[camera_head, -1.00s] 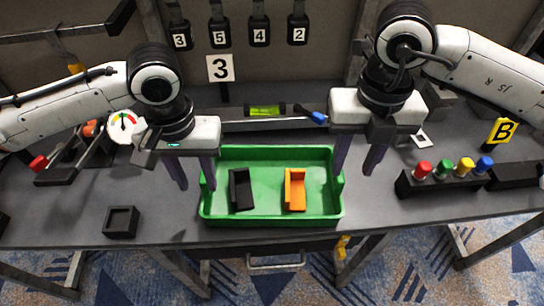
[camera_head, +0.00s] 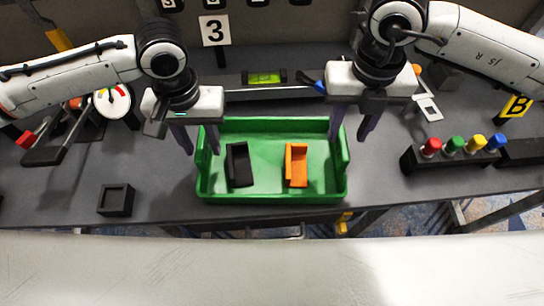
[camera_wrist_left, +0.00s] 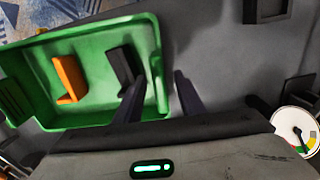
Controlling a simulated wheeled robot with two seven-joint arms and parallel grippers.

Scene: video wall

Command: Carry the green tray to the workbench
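The green tray (camera_head: 272,196) rests on the dark table (camera_head: 160,205), with a black angled piece (camera_head: 240,167) and an orange angled piece (camera_head: 297,165) inside. My left gripper (camera_head: 198,148) is open at the tray's left end. In the left wrist view its fingers (camera_wrist_left: 158,95) stand apart, one over the tray's inside and the other outside the near wall. My right gripper (camera_head: 352,135) is open at the right end, its fingers apart near that wall. Whether either finger touches the tray is unclear. I cannot tell which surface is the workbench.
A small black square holder (camera_head: 115,200) lies left of the tray, and a dial gauge (camera_head: 112,102) stands behind it. A level (camera_head: 265,78) lies behind the tray. A block of coloured buttons (camera_head: 455,153) stands right. A pale surface (camera_head: 270,265) fills the bottom of the head view.

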